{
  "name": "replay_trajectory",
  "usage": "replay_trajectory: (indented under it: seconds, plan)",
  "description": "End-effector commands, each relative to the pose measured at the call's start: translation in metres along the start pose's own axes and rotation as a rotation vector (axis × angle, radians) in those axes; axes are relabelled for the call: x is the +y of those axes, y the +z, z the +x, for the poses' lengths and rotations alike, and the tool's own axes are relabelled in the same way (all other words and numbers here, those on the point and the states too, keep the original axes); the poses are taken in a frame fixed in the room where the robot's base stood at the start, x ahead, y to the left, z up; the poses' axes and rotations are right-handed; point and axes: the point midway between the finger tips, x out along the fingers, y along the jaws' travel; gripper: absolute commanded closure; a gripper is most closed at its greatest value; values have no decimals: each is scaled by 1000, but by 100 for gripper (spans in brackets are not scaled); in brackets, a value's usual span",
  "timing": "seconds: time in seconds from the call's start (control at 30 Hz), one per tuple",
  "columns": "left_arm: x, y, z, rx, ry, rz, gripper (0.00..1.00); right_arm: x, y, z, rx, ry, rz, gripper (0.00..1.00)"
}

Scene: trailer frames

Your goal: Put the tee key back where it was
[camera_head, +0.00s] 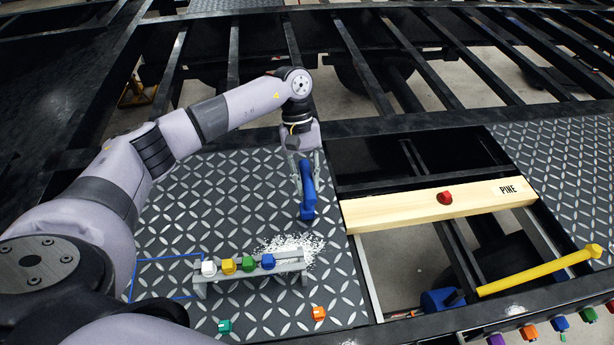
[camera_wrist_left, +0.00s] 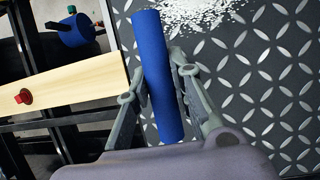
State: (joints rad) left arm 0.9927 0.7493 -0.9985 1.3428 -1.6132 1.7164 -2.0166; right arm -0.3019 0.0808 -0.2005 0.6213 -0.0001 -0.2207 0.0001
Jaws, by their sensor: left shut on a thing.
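My left gripper (camera_head: 305,160) is shut on a blue cylinder-like piece (camera_head: 307,192), above the patterned metal plate (camera_head: 215,190). In the left wrist view this blue piece (camera_wrist_left: 158,75) is a long smooth cylinder between the two fingers (camera_wrist_left: 155,90). Whether it is the tee key, or its handle, I cannot tell; no crossbar shows clearly. A low grey rack (camera_head: 285,268) on the plate carries a row of white, yellow, green and blue small pieces. My right gripper is not in view.
White granules (camera_head: 290,245) lie behind the rack. A blue outline (camera_head: 165,256) is left of it. A teal piece (camera_head: 224,326) and an orange piece (camera_head: 318,313) lie in front. A pine board (camera_head: 390,212) carries a red piece (camera_head: 445,198). A yellow bar (camera_head: 540,272) spans the open frame.

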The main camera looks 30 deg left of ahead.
Motion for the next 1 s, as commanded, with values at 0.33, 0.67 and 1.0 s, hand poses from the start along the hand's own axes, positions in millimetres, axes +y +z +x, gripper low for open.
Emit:
replay_trajectory:
  seconds: [0.33, 0.67, 1.0]
  plan:
    - [0, -3, 6, 2, 2, 2, 100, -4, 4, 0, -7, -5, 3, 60]
    - [-1, -3, 7, 1, 0, 1, 65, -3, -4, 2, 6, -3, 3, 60]
    - [0, -3, 7, 1, 0, 1, 60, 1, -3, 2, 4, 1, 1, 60]
